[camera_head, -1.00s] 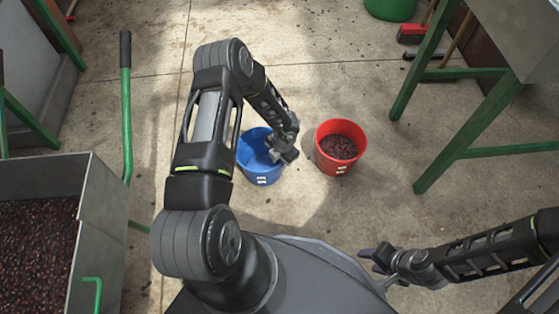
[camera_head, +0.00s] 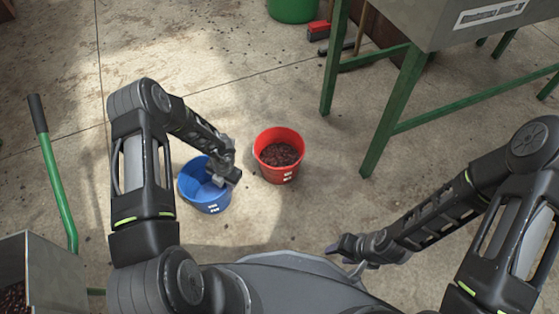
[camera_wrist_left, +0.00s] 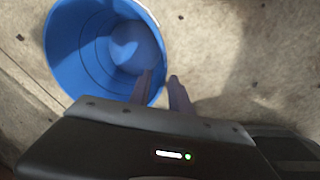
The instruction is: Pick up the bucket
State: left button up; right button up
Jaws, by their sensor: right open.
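A blue bucket (camera_head: 207,200) stands on the floor left of centre. It looks empty inside, and it also shows in the left wrist view (camera_wrist_left: 85,55). A red bucket (camera_head: 277,170) with dark red beans stands just to its right. My left gripper (camera_head: 231,178) is at the right rim of the blue bucket. In the left wrist view its fingers (camera_wrist_left: 162,88) point down, one inside the bucket and one outside, with the rim between. Whether they press on the rim is unclear. My right gripper (camera_head: 343,247) is open and empty, low right of centre, away from both buckets.
A metal hopper on green legs (camera_head: 390,110) stands at the upper right. A green bucket (camera_head: 292,8) and a red brush (camera_head: 318,31) are at the top. A green lever (camera_head: 55,180) and a metal bin (camera_head: 50,275) are at the left.

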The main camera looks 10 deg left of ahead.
aim_at(278, 151)
jog(key=i+l, duration=0.2)
jog(key=l, duration=0.15)
jog(key=i+l, duration=0.2)
jog(key=l, duration=0.15)
jog(key=i+l, duration=0.2)
jog(key=l, duration=0.2)
